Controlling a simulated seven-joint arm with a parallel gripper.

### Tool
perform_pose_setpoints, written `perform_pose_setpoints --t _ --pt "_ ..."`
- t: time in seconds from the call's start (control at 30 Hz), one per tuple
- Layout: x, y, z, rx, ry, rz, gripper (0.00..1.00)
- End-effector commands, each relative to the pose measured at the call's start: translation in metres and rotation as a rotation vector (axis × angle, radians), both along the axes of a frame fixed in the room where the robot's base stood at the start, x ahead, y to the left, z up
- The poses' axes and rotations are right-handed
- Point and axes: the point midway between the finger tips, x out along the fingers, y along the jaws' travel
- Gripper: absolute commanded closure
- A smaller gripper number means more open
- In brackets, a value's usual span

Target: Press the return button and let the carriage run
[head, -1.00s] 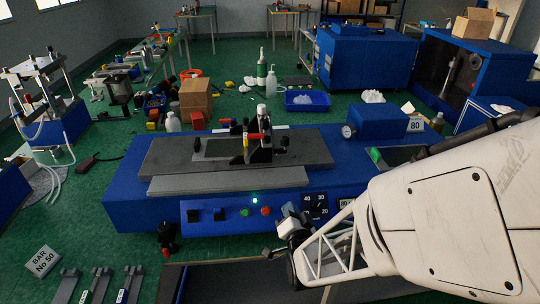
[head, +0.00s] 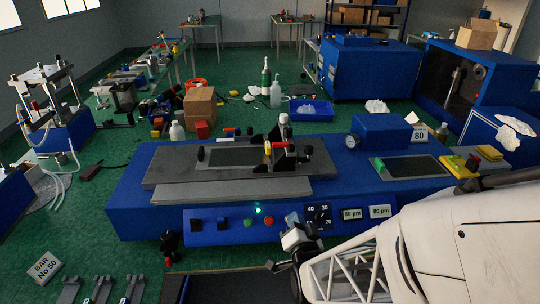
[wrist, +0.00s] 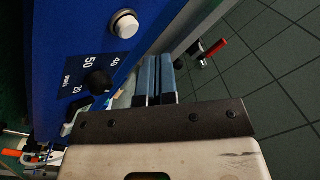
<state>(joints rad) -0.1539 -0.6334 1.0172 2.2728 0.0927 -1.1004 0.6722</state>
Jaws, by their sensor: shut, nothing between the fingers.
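My gripper (head: 292,219) is in front of the panel, left of the dial. In the wrist view its blue-grey fingers (wrist: 154,76) are together and empty. A round white button (wrist: 125,24) is beyond them. I cannot read a "return" label.
Labels marked 60 µm (head: 352,214) and 80 µm (head: 380,211) are right of the dial. Yellow blocks (head: 459,166) lie on the press's right end. A red-handled clamp (wrist: 215,47) shows in the wrist view.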

Motion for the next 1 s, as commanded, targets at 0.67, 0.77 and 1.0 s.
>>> perform_pose_setpoints --t 0.67,0.77,1.0 --pt "-0.028 0.0 0.027 0.0 0.0 0.0 1.0" --pt "-0.028 0.0 0.027 0.0 0.0 0.0 1.0" --pt "-0.028 0.0 0.027 0.0 0.001 -0.001 1.0"
